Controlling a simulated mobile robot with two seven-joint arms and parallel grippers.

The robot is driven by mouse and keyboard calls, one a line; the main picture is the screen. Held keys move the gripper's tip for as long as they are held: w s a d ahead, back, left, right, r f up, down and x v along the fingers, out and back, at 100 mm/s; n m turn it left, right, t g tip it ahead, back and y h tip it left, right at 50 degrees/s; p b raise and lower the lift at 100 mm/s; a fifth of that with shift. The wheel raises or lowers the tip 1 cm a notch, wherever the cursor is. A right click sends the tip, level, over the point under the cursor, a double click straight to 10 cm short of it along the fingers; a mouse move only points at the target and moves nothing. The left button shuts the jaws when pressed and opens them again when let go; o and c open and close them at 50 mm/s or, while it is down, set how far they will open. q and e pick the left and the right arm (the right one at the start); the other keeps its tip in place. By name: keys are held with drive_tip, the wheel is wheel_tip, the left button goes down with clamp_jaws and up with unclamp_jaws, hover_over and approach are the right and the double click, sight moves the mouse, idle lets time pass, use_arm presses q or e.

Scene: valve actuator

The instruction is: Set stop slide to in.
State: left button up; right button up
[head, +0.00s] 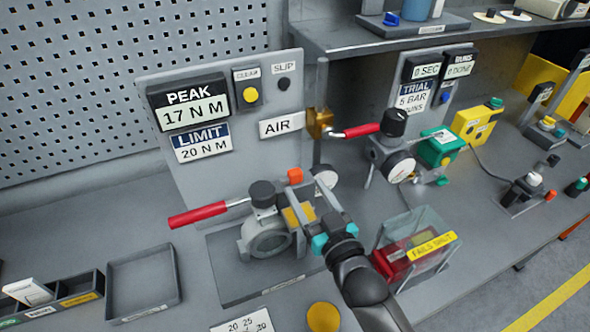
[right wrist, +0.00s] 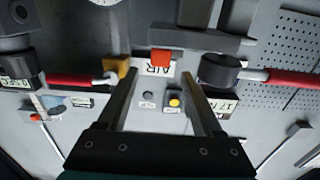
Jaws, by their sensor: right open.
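An orange-red block (head: 295,176), which may be the stop slide, sits at the top of the grey valve actuator (head: 268,242) on the bench. It also shows in the right wrist view (right wrist: 160,57), just beyond the fingertips and about midway between them. My right gripper (head: 307,203) is over the right side of the actuator, open, with nothing seen held. Its two dark fingers stand apart in the right wrist view (right wrist: 160,73). The fingers and wrist hide part of the actuator in the head view. My left gripper is not in view.
A red-handled lever (head: 197,214) extends left from the actuator. A second red lever (head: 362,130) and a gauge (head: 398,167) stand behind right. A clear-covered red box (head: 405,258) is close to my right wrist. An empty tray (head: 143,283) lies at left.

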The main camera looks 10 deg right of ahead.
sight(297, 176)
drive_tip(key=shift+w+a, duration=0.2)
drive_tip(key=shift+w, duration=0.9)
drive_tip(key=shift+w+a, duration=0.25)
drive_tip(key=shift+w, duration=0.9)
drive_tip(key=shift+w+a, duration=0.2)
drive_tip(key=shift+w, duration=0.9)
drive_tip(key=shift+c, duration=0.3)
clamp_jaws()
